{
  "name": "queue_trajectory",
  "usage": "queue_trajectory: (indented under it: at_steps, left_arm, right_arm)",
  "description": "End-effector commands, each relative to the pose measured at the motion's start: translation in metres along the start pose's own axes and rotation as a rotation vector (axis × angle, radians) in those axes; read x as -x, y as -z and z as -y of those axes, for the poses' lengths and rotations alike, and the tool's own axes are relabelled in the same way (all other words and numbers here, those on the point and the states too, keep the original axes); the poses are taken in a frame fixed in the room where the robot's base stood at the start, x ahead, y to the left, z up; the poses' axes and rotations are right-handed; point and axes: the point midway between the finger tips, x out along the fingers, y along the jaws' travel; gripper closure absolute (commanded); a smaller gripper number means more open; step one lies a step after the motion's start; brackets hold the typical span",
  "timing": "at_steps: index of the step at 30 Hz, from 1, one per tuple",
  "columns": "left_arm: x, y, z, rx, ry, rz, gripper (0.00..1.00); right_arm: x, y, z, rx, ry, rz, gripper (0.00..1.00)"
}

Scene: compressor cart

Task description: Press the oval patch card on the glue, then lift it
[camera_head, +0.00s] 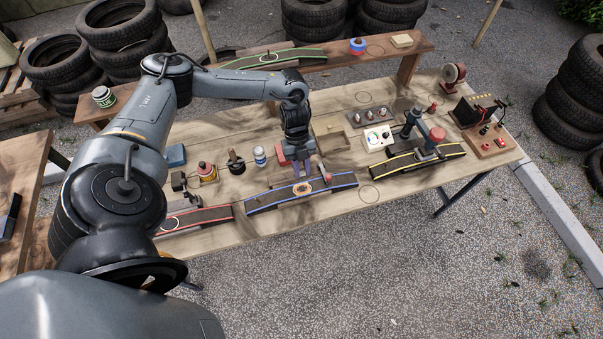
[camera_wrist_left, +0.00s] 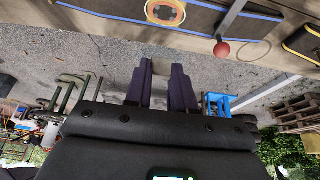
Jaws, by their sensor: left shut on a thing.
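My left gripper (camera_head: 302,168) points down just above and behind the blue-edged tyre strip (camera_head: 263,206). An oval patch with an orange ring (camera_head: 303,188) shows on that strip, close to the fingertips. In the left wrist view, the purple fingers (camera_wrist_left: 162,68) have a narrow gap between them, and the oval patch (camera_wrist_left: 165,12) shows beyond their tips at the top edge. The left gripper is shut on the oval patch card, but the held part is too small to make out. I cannot tell whether the card touches the glue. My right gripper is not in view.
A lever with a red knob (camera_wrist_left: 222,49) crosses the strip beside the patch. A red-edged strip (camera_head: 205,217) lies left, a yellow-edged strip (camera_head: 390,167) right. A glue-like jar (camera_head: 260,156) and a red-topped pot (camera_head: 207,172) stand behind.

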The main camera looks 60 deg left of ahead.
Motion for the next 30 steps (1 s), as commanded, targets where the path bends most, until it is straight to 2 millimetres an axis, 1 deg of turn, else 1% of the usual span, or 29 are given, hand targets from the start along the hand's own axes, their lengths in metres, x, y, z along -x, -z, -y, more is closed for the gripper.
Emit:
queue_trajectory:
  at_steps: [1, 6, 30]
  left_arm:
    - [0.007, 0.003, 0.0, 0.0, 0.001, 0.0, 1.0]
    - [0.02, 0.008, 0.0, 0.0, 0.0, 0.0, 1.0]
    - [0.063, 0.026, 0.0, 0.0, -0.001, 0.0, 1.0]
  right_arm:
    - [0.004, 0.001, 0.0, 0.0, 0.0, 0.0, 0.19]
    - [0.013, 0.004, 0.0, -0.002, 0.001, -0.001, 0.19]
    - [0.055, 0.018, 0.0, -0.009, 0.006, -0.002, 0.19]
